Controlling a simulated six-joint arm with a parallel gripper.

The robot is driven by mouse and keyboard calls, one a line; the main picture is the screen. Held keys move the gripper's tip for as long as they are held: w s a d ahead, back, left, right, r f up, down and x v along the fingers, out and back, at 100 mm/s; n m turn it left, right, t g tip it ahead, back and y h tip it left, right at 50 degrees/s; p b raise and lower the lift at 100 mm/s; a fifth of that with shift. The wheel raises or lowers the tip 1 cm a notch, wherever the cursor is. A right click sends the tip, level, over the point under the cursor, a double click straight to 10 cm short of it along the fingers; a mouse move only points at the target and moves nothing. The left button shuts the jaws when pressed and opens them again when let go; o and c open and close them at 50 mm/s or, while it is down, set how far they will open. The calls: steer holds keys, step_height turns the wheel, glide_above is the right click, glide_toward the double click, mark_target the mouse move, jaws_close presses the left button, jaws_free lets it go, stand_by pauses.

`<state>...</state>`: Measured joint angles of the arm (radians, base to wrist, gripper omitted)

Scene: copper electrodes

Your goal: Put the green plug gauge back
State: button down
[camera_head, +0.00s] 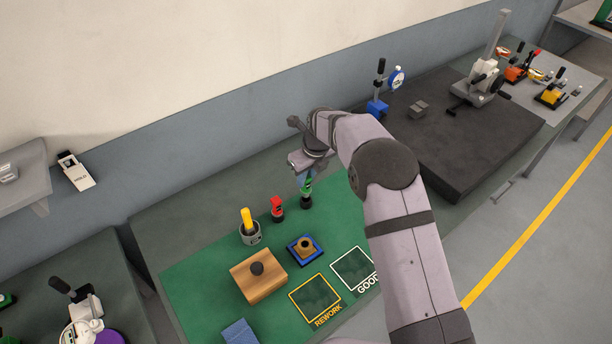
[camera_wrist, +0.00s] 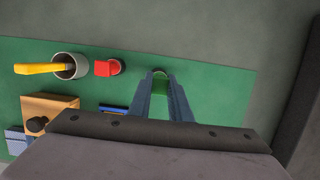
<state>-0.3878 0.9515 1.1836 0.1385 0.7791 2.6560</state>
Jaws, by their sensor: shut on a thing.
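The green plug gauge (camera_head: 307,188) is between the fingers of my gripper (camera_head: 304,177), which is shut on it. It stands upright, with a dark lower end at or just above the green mat; I cannot tell if it touches. In the wrist view the green gauge (camera_wrist: 160,80) shows between the two blue-grey fingertips (camera_wrist: 161,90), its lower part hidden. A red plug gauge (camera_head: 277,207) stands upright to its left, and it also shows in the wrist view (camera_wrist: 107,67).
A grey cup (camera_head: 251,236) with a yellow-handled tool stands left of the red gauge. In front are a wooden block (camera_head: 258,283), a blue-edged pad with a brown ring (camera_head: 305,250), and REWORK (camera_head: 315,300) and GOOD (camera_head: 354,270) squares. A dark granite plate (camera_head: 455,135) lies right.

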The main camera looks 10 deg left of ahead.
mark_target(306, 185)
steer(key=shift+f, duration=0.1)
stand_by(0.5)
steer(key=shift+f+b, duration=1)
steer(key=shift+f, duration=0.85)
steer(key=c, duration=0.7)
jaws_free()
steer(key=shift+c, duration=0.2)
steer(key=shift+r, duration=0.1)
steer(key=p+v, duration=0.7)
steer(key=v, duration=0.3)
stand_by(0.3)
stand_by(0.4)
steer(key=b+v, duration=0.3)
steer(key=v, duration=0.4)
